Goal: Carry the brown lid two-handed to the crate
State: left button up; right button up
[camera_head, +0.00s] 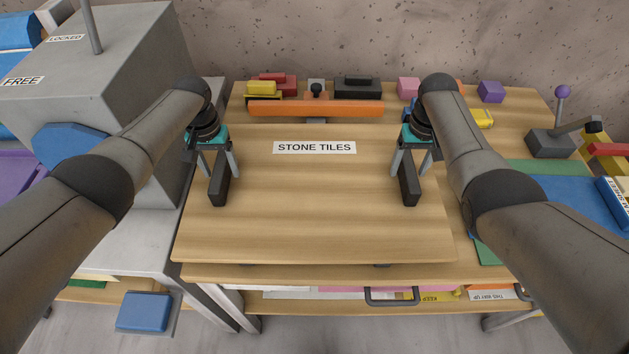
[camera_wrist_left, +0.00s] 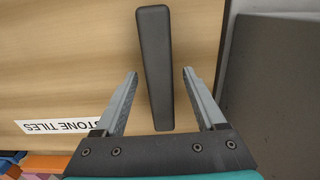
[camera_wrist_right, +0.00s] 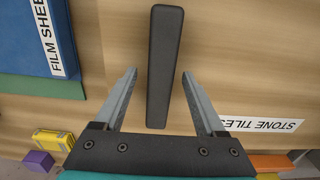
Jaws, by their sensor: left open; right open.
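The brown lid (camera_head: 315,215) is a wide wood-grain board with a white "STONE TILES" label. It lies flat just above the wooden table, with a dark bar handle near each side. My left gripper (camera_head: 216,153) is open over the left handle (camera_head: 219,188); in the left wrist view that handle (camera_wrist_left: 154,60) lies between the fingers with gaps on both sides. My right gripper (camera_head: 411,153) is open over the right handle (camera_head: 409,188); in the right wrist view that handle (camera_wrist_right: 163,60) also lies between the fingers, apart from both. I cannot identify the crate.
An orange bar (camera_head: 315,108) and several coloured blocks lie behind the lid. A grey cabinet (camera_head: 110,60) stands close on the left. A blue "FILM SHEETS" item (camera_head: 570,195) and a lever device (camera_head: 560,140) are on the right. A lower shelf (camera_head: 340,303) shows at the front.

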pick_arm(q)
jog(key=shift+f, duration=0.1)
grip_shut()
pick_arm(e)
grip_shut()
dwell(1.2)
pick_arm(q)
jog(key=shift+w+r, duration=0.15)
jog(key=shift+r, duration=0.05)
pick_arm(e)
jog(key=shift+w+r, duration=0.1)
jog(key=shift+w, duration=0.05)
